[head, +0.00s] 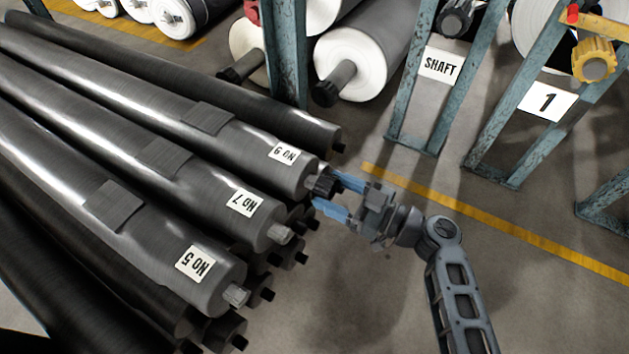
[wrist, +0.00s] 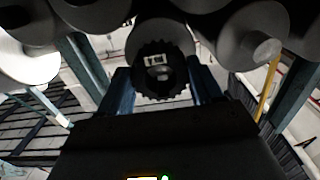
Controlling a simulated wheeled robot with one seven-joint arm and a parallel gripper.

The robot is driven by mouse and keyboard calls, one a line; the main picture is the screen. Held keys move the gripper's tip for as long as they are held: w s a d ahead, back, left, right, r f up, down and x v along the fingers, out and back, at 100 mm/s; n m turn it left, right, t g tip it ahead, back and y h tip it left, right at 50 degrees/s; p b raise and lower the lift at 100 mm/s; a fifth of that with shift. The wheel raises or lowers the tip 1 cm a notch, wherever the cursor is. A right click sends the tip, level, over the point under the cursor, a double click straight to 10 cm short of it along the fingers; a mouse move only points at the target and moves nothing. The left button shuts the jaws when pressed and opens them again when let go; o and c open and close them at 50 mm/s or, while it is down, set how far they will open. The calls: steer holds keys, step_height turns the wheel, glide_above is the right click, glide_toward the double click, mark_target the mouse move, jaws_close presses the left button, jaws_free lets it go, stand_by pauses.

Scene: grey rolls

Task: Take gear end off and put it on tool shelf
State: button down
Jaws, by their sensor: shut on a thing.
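A dark toothed gear end (head: 322,186) sits at the right end of the grey roll labelled NO 6 or NO 9 (head: 250,145). My gripper (head: 336,195) has its blue fingers on either side of this gear and is shut on it. In the wrist view the gear end (wrist: 160,72) lies between the two fingers, with the roll's end right behind it. I cannot tell whether it is still seated on the roll's shaft. No shelf marked as the tool shelf can be made out.
Rolls NO 7 (head: 165,180) and NO 5 (head: 120,215) lie beside it, with more dark rolls below. Blue-green rack posts with a SHAFT sign (head: 440,65) and a 1 sign (head: 548,101) stand behind. A yellow gear (head: 594,60) hangs upper right.

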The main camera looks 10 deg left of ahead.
steer(key=shift+v, duration=1.65)
steer(key=shift+d, duration=0.1)
